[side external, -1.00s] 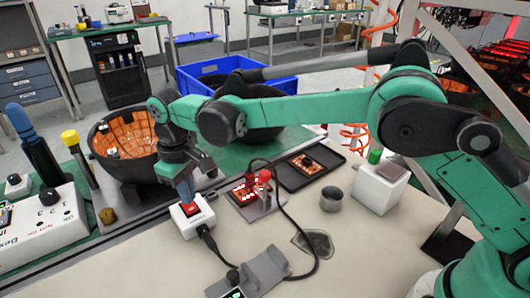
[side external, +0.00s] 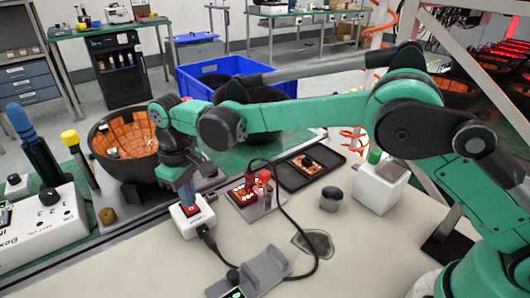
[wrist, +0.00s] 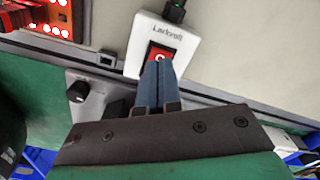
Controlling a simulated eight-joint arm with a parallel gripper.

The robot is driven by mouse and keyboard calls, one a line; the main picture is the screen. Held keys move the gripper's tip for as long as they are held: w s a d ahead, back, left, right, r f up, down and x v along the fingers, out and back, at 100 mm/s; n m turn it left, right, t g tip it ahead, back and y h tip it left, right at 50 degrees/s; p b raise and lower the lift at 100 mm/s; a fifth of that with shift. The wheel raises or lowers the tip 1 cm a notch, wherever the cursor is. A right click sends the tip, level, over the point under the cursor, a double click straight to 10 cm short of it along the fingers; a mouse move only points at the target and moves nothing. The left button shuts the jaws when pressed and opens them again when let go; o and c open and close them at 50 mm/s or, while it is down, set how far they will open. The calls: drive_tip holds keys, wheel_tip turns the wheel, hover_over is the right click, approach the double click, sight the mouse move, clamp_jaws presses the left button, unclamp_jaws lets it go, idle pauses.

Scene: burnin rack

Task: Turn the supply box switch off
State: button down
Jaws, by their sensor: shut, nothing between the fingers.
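The supply box (side external: 192,220) is a small white box with a red rocker switch on top and a black cable at its front. It stands on the bench at the centre-left of the side view. The wrist view shows the box (wrist: 163,42) with its label and the red switch (wrist: 160,54). My gripper (side external: 188,202) points down over the box. Its blue fingers (wrist: 158,66) are shut, with their tips at the lower part of the red switch and covering some of it. I cannot tell whether they touch it or which way the rocker is tilted.
A red-lit board (side external: 245,192) and a black tray (side external: 308,168) lie to the right. A metal cup (side external: 331,198) and grey cradle (side external: 262,272) stand nearby. A dark bowl with orange lining (side external: 127,142) is behind left. A black cable runs across the bench.

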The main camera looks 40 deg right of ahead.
sight(192, 208)
drive_tip(key=shift+f, duration=0.75)
idle(0.3)
drive_tip(key=shift+r, duration=3.55)
drive_tip(key=shift+d, duration=0.1)
drive_tip(key=s+d+r+m+t, duration=0.2)
drive_tip(key=d+r, duration=0.3)
drive_tip(key=d, duration=0.2)
drive_tip(key=s+d+f+m+t, duration=0.2)
drive_tip(key=s+d+m+t, duration=0.2)
drive_tip(key=s+d, duration=0.9)
drive_tip(key=shift+s+d+f+t, duration=0.15)
drive_tip(key=shift+t, duration=0.45)
